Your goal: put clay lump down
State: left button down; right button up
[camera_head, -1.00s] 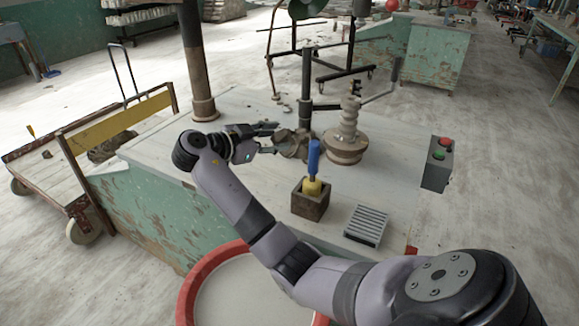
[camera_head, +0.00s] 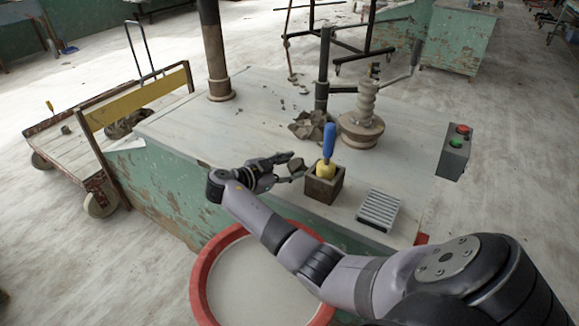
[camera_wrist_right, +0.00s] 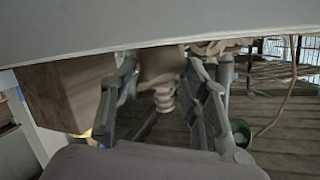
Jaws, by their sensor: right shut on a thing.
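My right gripper (camera_head: 290,169) is shut on a small grey-brown clay lump (camera_head: 297,164), near the front of the pale worktable (camera_head: 215,130) and just left of a wooden box (camera_head: 336,187). In the right wrist view, the lump (camera_wrist_right: 160,64) sits between the two fingers, close to the tabletop, which fills the top of that picture. I cannot tell whether the lump touches the table. A pile of clay trimmings (camera_head: 309,126) lies farther back, beside the stacked turned piece (camera_head: 364,112). My left gripper is not in view.
The box holds a yellow piece and a blue-handled tool (camera_head: 329,141). A grey slatted rack (camera_head: 378,210) lies right of it. A red-rimmed round bin (camera_head: 203,277) stands below the table's front edge. A control box (camera_head: 454,152) is at the right edge. The table's left part is mostly clear.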

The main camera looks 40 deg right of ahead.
jog(key=shift+f, duration=0.1)
jog(key=o, duration=1.3)
